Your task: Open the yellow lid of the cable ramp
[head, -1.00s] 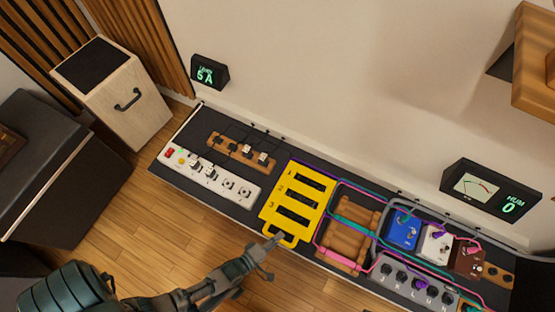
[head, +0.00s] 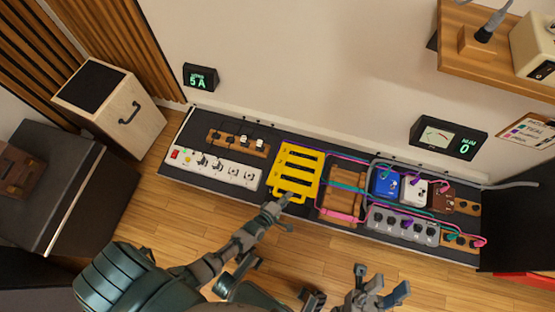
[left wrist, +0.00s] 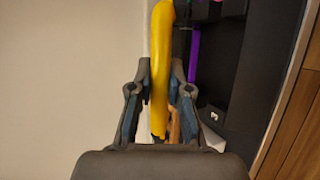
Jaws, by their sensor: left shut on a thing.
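The yellow lid (head: 297,166) of the cable ramp lies across the middle of the dark board in the head view, with several dark slots and a loop handle at its front edge. I cannot tell any tilt. My left gripper (head: 282,204) is at that handle, shut on it. In the left wrist view, the yellow handle (left wrist: 160,75) runs between the two fingers of my left gripper (left wrist: 160,88). My right gripper (head: 380,285) is low in the head view, fingers spread, empty, over the floor and away from the ramp.
A white power strip (head: 215,167) lies left of the lid. A wooden cable frame (head: 343,193) and pedals, such as a blue one (head: 387,182), stand to its right, with coloured cables running close by. The wooden floor (head: 330,240) in front is clear.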

